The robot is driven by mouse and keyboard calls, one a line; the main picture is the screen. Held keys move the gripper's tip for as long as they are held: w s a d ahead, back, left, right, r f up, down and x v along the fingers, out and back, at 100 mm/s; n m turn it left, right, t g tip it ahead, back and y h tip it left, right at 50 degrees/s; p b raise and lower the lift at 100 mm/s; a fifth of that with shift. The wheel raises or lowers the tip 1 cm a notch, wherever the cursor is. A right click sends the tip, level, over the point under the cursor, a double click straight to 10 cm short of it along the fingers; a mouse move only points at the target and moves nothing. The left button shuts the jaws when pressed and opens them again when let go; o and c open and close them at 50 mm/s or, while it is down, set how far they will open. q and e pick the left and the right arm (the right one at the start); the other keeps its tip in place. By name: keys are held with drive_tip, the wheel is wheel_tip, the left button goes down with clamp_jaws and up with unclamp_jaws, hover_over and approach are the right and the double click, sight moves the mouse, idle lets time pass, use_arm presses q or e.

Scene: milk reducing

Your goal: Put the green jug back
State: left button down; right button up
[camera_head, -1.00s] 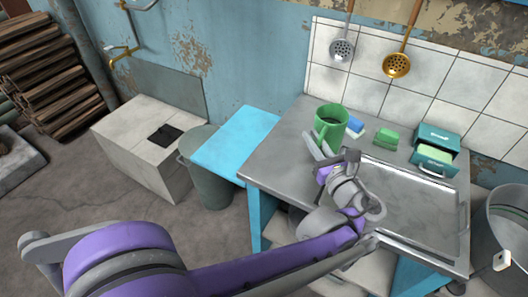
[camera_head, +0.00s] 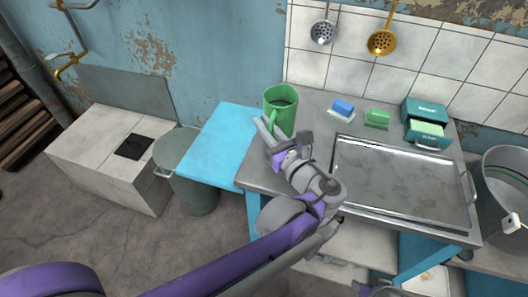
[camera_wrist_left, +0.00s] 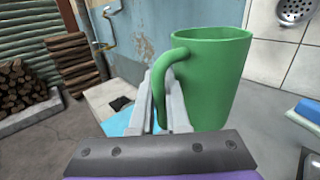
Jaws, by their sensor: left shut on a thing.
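The green jug (camera_head: 284,101) is upright at the left back of the grey worktop (camera_head: 310,104). It also shows large in the left wrist view (camera_wrist_left: 212,75), with its handle towards my gripper. My left gripper (camera_head: 268,127) is shut on the jug's handle; the fingers also show in the left wrist view (camera_wrist_left: 162,95). The jug's base is partly hidden by the fingers, and I cannot tell whether it touches the worktop.
Blue (camera_head: 343,107) and green (camera_head: 377,118) sponges and a teal box (camera_head: 425,110) stand right of the jug. A metal tray (camera_head: 400,180) fills the worktop's right part. A light blue panel (camera_head: 222,140) adjoins on the left. Ladles (camera_head: 323,32) hang above.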

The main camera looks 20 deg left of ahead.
use_arm(q)
wheel_tip(320, 180, down, 10)
drive_tip(key=b, duration=0.3)
idle(0.3)
drive_tip(key=shift+f, duration=0.15)
drive_tip(key=c, duration=0.9)
unclamp_jaws()
drive_tip(key=shift+r, duration=0.2)
drive_tip(key=p+v, duration=0.1)
drive_tip(key=v, duration=1.1)
